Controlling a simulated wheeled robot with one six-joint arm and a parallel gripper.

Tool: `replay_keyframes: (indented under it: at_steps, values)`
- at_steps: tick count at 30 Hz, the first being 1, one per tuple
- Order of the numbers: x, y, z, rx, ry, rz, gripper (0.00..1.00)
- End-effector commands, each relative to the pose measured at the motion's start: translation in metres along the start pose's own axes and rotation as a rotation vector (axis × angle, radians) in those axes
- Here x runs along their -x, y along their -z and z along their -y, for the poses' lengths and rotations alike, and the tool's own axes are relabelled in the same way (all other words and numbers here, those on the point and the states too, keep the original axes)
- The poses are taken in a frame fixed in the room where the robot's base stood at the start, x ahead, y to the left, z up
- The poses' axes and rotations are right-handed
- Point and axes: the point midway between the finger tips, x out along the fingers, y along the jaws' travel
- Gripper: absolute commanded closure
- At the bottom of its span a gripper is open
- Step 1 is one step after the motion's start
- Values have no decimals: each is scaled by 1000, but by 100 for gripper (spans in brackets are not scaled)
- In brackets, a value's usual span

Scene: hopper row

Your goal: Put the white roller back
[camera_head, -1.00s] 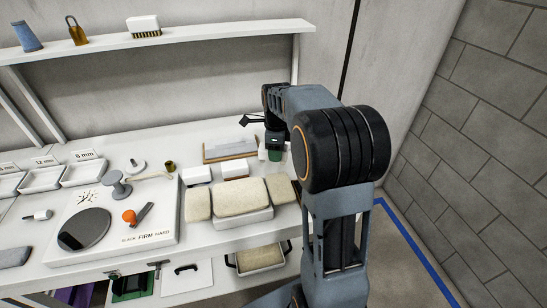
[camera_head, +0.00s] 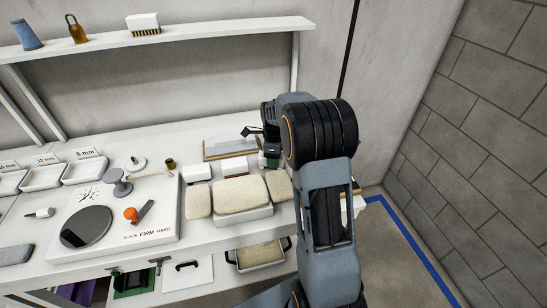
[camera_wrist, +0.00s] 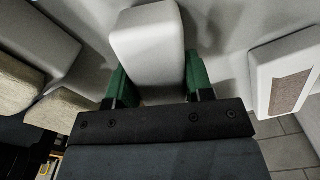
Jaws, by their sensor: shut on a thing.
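My gripper (camera_wrist: 150,88) shows in the wrist view with two green fingers. They are shut on a white piece with rounded edges, which I take for the white roller (camera_wrist: 148,45). In the head view my gripper (camera_head: 271,160) is small and partly hidden behind my arm, over the right part of the bench. The held piece cannot be made out clearly there.
Beige pads (camera_head: 240,194) lie in front of my gripper. A flat grey slab on a wooden board (camera_head: 230,148) lies behind, to the left. A white box (camera_head: 353,207) shows right of my arm. A shelf (camera_head: 200,35) runs above the bench. A block wall stands at right.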

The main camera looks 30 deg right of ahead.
Motion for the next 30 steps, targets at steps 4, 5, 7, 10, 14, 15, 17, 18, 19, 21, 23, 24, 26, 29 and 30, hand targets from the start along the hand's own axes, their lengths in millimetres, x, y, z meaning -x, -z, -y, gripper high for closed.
replay_keyframes:
  at_steps: [4,5,7,10,14,15,17,18,19,21,23,24,26,29,30]
  values:
    - [-1,0,0,0,1,0,81]
    - [-2,0,0,0,0,0,81]
    - [-4,0,0,0,0,0,51]
    - [-3,0,0,0,0,0,42]
    - [-3,0,0,0,0,0,29]
    - [-3,0,0,0,0,0,27]
    - [-3,0,0,0,0,0,27]
    - [-3,0,0,0,0,0,27]
    - [-3,0,0,0,0,0,27]
    - [-2,0,0,0,0,0,27]
    - [0,0,0,0,0,0,27]
    - [3,0,0,0,1,0,27]
    - [7,0,0,0,2,1,27]
    - [23,0,1,0,4,1,27]
    - [31,0,1,0,5,2,27]
